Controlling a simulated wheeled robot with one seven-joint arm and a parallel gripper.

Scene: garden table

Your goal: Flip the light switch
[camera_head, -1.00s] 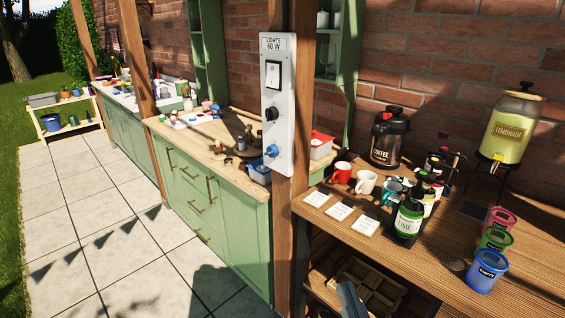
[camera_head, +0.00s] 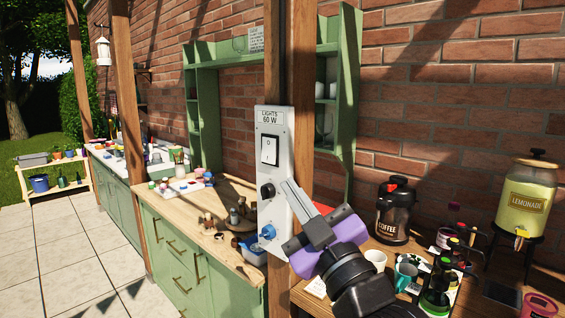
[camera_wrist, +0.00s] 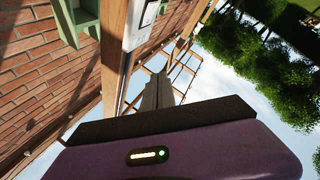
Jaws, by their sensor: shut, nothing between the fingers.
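The light switch (camera_head: 269,150) is a white rocker in a dark frame on a pale panel (camera_head: 272,210) labelled "LIGHTS 60 W", fixed to a wooden post. A black knob and a blue knob sit below the switch on the same panel. My gripper (camera_head: 288,183), with a purple body and grey fingers, is shut and empty. In the head view its fingertips are just below and right of the switch, near the black knob. I cannot tell how far they are from the panel. In the wrist view the fingers (camera_wrist: 158,75) point up and the switch (camera_wrist: 149,14) shows at the top edge.
The wooden post (camera_head: 302,95) stands against the brick wall beside a green shelf (camera_head: 349,90). A counter to the right holds a coffee dispenser (camera_head: 396,212), cups and a lemonade dispenser (camera_head: 527,200). A green cabinet (camera_head: 185,262) stands left.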

